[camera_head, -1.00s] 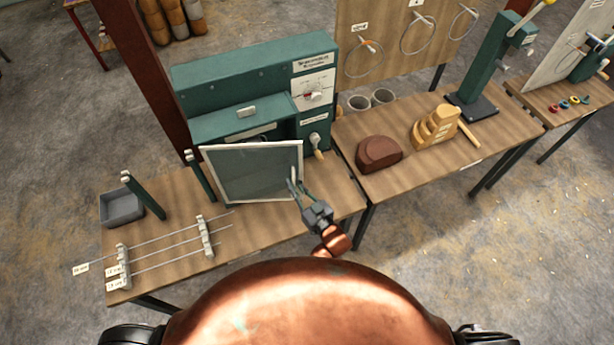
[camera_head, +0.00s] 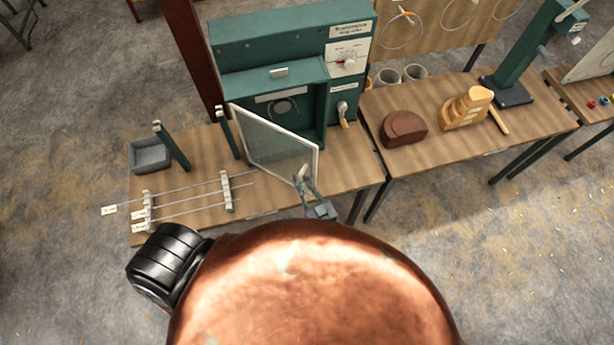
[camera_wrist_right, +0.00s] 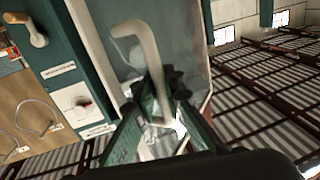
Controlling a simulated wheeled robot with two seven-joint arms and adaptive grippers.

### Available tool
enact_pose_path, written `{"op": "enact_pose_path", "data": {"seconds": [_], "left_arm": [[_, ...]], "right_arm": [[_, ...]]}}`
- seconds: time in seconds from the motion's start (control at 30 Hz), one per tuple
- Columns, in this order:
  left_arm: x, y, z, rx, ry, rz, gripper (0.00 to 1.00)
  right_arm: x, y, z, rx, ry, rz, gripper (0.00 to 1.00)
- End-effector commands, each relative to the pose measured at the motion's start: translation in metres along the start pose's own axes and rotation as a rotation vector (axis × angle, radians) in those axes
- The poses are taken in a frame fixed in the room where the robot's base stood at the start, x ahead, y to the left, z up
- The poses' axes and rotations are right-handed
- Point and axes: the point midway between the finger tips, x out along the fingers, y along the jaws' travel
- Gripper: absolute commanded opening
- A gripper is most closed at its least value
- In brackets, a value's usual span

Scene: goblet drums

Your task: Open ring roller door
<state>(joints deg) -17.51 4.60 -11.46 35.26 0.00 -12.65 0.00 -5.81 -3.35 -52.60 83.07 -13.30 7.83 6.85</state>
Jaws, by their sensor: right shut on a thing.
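The green ring roller machine (camera_head: 265,42) stands at the back of the left workbench. Its door (camera_head: 270,148), a clear panel in a pale frame, stands swung outward at an angle. A dark opening with a round part (camera_head: 283,107) shows behind and above the door. My right gripper (camera_head: 304,180) is at the door's lower right corner, shut on the pale door handle (camera_head: 302,171). In the right wrist view the bent handle (camera_wrist_right: 142,48) runs down between the fingers of my right gripper (camera_wrist_right: 160,95). My left gripper is not in view.
A lever (camera_head: 343,115) and a dial panel (camera_head: 347,62) are on the machine's right side. Left of the door are two green posts (camera_head: 172,145), a grey bin (camera_head: 150,155) and a rack of rods (camera_head: 227,190). A brown block (camera_head: 404,128) sits on the right bench.

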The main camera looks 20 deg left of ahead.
Motion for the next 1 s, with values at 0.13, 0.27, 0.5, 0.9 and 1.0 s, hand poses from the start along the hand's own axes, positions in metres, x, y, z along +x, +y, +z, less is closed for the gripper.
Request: {"op": "enact_pose_path", "data": {"seconds": [0.13,0.27,0.5,0.9,1.0], "left_arm": [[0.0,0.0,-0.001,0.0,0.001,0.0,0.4],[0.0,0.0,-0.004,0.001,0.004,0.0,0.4],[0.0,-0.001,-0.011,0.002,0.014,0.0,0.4],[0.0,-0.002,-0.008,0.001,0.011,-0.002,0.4],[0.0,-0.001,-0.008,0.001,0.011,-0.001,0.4]], "right_arm": [[-0.001,0.001,0.002,-0.001,-0.004,0.002,0.0],[-0.002,0.002,0.003,-0.001,-0.004,0.003,0.0],[-0.001,0.001,0.002,-0.001,-0.003,0.003,0.24],[-0.007,0.001,0.001,0.0,-0.002,0.003,0.26],[-0.021,0.002,0.002,0.0,-0.003,0.003,0.26]]}}
